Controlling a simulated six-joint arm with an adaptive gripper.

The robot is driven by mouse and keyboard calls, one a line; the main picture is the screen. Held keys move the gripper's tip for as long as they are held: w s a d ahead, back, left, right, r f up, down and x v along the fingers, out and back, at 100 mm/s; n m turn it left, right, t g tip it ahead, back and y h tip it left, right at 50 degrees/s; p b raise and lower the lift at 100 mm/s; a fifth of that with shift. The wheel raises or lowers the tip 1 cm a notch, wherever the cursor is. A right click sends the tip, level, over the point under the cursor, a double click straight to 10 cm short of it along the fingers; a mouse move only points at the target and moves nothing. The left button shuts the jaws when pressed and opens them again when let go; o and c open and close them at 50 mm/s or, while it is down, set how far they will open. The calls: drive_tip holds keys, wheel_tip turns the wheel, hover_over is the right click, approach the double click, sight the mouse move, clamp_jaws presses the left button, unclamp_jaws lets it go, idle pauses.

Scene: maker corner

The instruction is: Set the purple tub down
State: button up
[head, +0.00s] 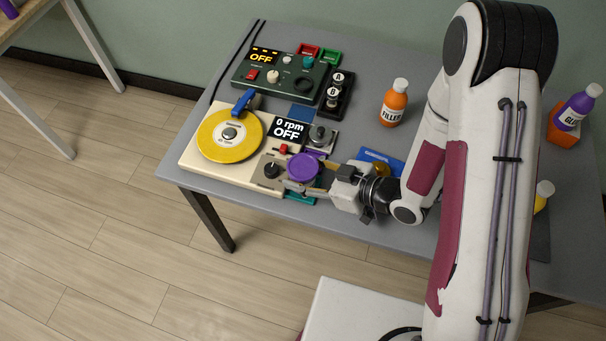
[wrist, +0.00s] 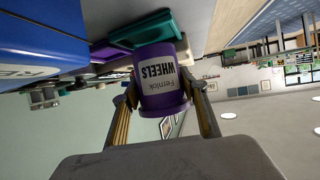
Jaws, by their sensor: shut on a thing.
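The purple tub (head: 303,167), labelled "WHEELS", is between the fingers of my gripper (head: 308,180), which is shut on it. In the wrist view, which is upside down, the tub (wrist: 162,82) sits between both fingertips (wrist: 160,100), its label facing the camera. A teal tray (head: 303,198) shows just below and in front of the tub; it also shows in the wrist view (wrist: 140,30), close to the tub's base. I cannot tell whether they touch. A purple tray (head: 317,154) is partly hidden behind the tub.
The cream machine with a yellow disc (head: 250,140) stands just left of the tub, its display reading "0 rpm OFF". An orange filler bottle (head: 393,104) stands farther back.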

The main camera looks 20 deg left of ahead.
sight(314, 180)
drive_tip(key=shift+f, duration=0.75)
drive_tip(key=shift+f, duration=0.15)
drive_tip(key=o, duration=1.3)
drive_tip(key=shift+o, duration=0.2)
drive_tip(key=shift+v, duration=3.8)
